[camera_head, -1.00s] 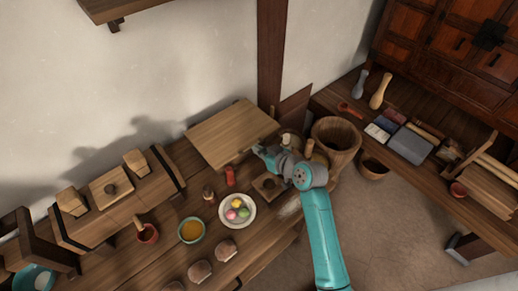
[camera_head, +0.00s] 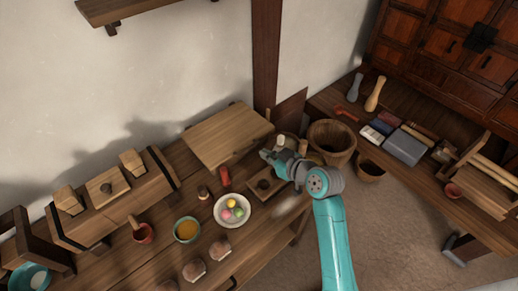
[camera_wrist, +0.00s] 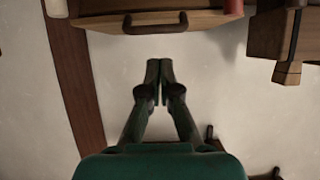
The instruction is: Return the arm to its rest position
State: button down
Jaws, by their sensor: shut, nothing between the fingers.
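My arm, teal with grey joints, reaches up from the bottom of the head view over the right end of the wooden table. My gripper (camera_head: 268,156) is near the raised wooden board, above the table. In the wrist view my gripper (camera_wrist: 160,82) is shut, with its two fingers together and nothing between them. Behind the fingers the wrist view shows pale wall.
A plate (camera_head: 232,210) with coloured balls, a bowl of yellow stuff (camera_head: 187,230) and a red bottle (camera_head: 224,178) stand on the table. A side bench (camera_head: 420,185) holds boxes and tools.

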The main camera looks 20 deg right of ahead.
jog(key=shift+s+d+r, duration=0.1)
jog(key=shift+s+d, duration=0.1)
jog(key=shift+s, duration=0.45)
jog(key=shift+s+d, duration=0.25)
jog(key=shift+s, duration=0.4)
jog(key=shift+s+d+r, duration=0.1)
jog(key=shift+s+d, duration=0.1)
jog(key=shift+s, duration=0.45)
jog(key=s+a+f+m+h, duration=0.2)
jog(key=s+f, duration=0.2)
jog(key=s, duration=0.6)
jog(key=s+a+f+m+h, duration=0.15)
jog(key=s+f, duration=0.25)
jog(key=s, duration=0.6)
jog(key=s+a+r+t, duration=0.1)
jog(key=s+r, duration=0.3)
jog(key=s, duration=0.5)
jog(key=s+r+t, duration=0.1)
jog(key=s+r, duration=0.4)
jog(key=s, duration=0.4)
jog(key=shift+s+a, duration=0.35)
jog(key=shift+h, duration=0.25)
